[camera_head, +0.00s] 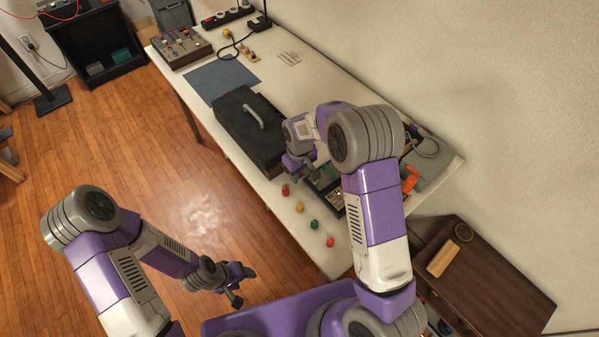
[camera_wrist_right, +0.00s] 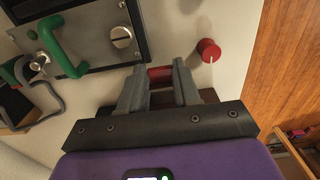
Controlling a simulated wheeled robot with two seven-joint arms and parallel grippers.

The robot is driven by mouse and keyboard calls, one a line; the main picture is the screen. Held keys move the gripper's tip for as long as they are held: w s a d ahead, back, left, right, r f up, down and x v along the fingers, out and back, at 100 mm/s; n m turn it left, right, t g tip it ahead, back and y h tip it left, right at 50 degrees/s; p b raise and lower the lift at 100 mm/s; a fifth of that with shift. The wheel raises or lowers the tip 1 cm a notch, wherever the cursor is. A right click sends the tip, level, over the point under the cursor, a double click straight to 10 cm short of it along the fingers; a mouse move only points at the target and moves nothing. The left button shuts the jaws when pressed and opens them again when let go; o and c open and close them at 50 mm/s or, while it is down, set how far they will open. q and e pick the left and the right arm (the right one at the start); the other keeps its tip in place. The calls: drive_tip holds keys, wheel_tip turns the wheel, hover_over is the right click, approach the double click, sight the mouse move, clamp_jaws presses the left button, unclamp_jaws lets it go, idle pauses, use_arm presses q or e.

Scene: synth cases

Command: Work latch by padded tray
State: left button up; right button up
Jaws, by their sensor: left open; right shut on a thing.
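My right gripper (camera_head: 303,178) is low over the table beside the black case. In the right wrist view its fingers (camera_wrist_right: 160,84) are shut on a small red piece (camera_wrist_right: 160,74), mostly hidden between them. Just beyond it is a metal panel in a dark frame (camera_wrist_right: 97,50), with a green handle (camera_wrist_right: 61,49) and a round slotted silver latch (camera_wrist_right: 121,37). In the head view my right arm hides most of this panel (camera_head: 328,178). My left gripper (camera_head: 237,284) is open and empty over the floor, left of the table. I cannot make out a padded tray for certain.
Red (camera_head: 285,190), yellow (camera_head: 299,207), green (camera_head: 314,224) and orange-red (camera_head: 330,241) knobs line the table's front edge. A closed black case (camera_head: 240,118) and blue-grey mat (camera_head: 221,81) lie farther back. A brown cabinet (camera_head: 490,282) stands at right.

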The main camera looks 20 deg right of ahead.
sight(300, 177)
drive_tip(key=shift+w+r+p, duration=0.1)
drive_tip(key=shift+r+p, duration=0.15)
drive_tip(key=shift+p, duration=0.35)
drive_tip(key=shift+c, duration=0.3)
drive_tip(key=g+p, duration=0.1)
drive_tip(key=w+r+g+h+p, duration=0.1)
drive_tip(key=p, duration=0.1)
drive_tip(key=shift+a+g+p, duration=0.2)
drive_tip(key=shift+g+p, duration=0.1)
drive_tip(key=shift+w+a+r+g+p, duration=0.1)
drive_tip(key=shift+w+r+g+p, duration=0.1)
drive_tip(key=shift+g+p, duration=0.3)
drive_tip(key=shift+w+a+r+g+h, duration=0.1)
drive_tip(key=shift+w+g+h, duration=0.1)
drive_tip(key=shift+g+h, duration=0.3)
drive_tip(key=shift+w+a+r+g+b, duration=0.2)
drive_tip(key=shift+w+g+b, duration=0.15)
drive_tip(key=shift+g+b, duration=0.35)
drive_tip(key=shift+r+h, duration=0.15)
drive_tip(key=shift+h, duration=0.15)
drive_tip(key=shift+g, duration=0.3)
drive_tip(key=o, duration=1.1)
drive_tip(key=shift+c, duration=0.2)
